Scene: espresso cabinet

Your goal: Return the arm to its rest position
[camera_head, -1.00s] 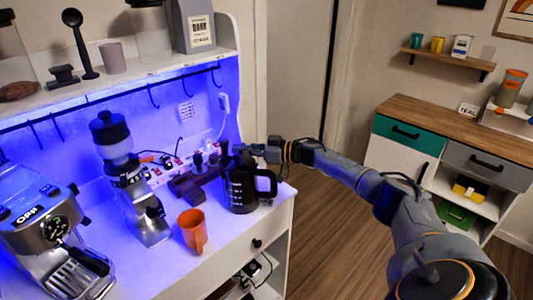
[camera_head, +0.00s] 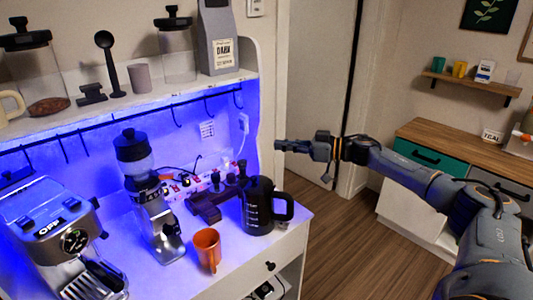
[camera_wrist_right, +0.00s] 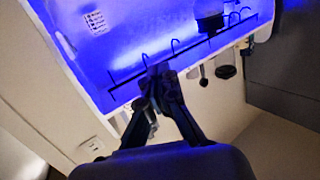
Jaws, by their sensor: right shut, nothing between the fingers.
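My right arm comes in from the right in the head view. Its gripper (camera_head: 283,146) is shut and empty, held in the air just right of the cabinet's side panel. It is above and apart from the black coffee pot (camera_head: 258,212) on the counter. In the right wrist view the finger tips (camera_wrist_right: 160,74) show against the blue-lit cabinet back and the hook rail. My left gripper is not in view.
An espresso machine (camera_head: 50,235), a grinder (camera_head: 150,205) and an orange cup (camera_head: 207,250) stand on the white counter (camera_head: 185,278). A shelf (camera_head: 130,103) with jars hangs above. A teal-and-white sideboard (camera_head: 408,205) is behind my arm. Open floor (camera_head: 330,240) lies between.

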